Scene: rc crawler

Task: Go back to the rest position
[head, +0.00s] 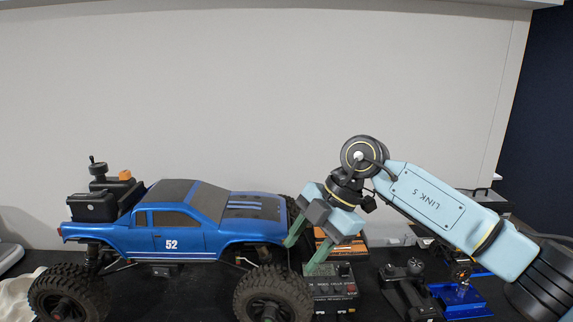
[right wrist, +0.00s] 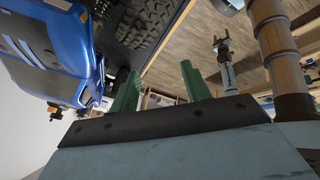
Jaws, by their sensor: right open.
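My right gripper (head: 299,257) has two green fingers and points down and to the left beside the front end of the blue crawler truck. Its fingers are apart with nothing between them, and they also show in the right wrist view (right wrist: 157,90). The truck (head: 172,236), marked 52, stands on the dark table with its big black tires; its body and a tire also show in the right wrist view (right wrist: 45,45). The fingers overlap the truck's front corner in the head view; I cannot tell whether they touch it. My left gripper is not seen in the head view.
A black device (head: 408,290) and a blue stand (head: 460,298) are to the right. A pale wall closes off the back.

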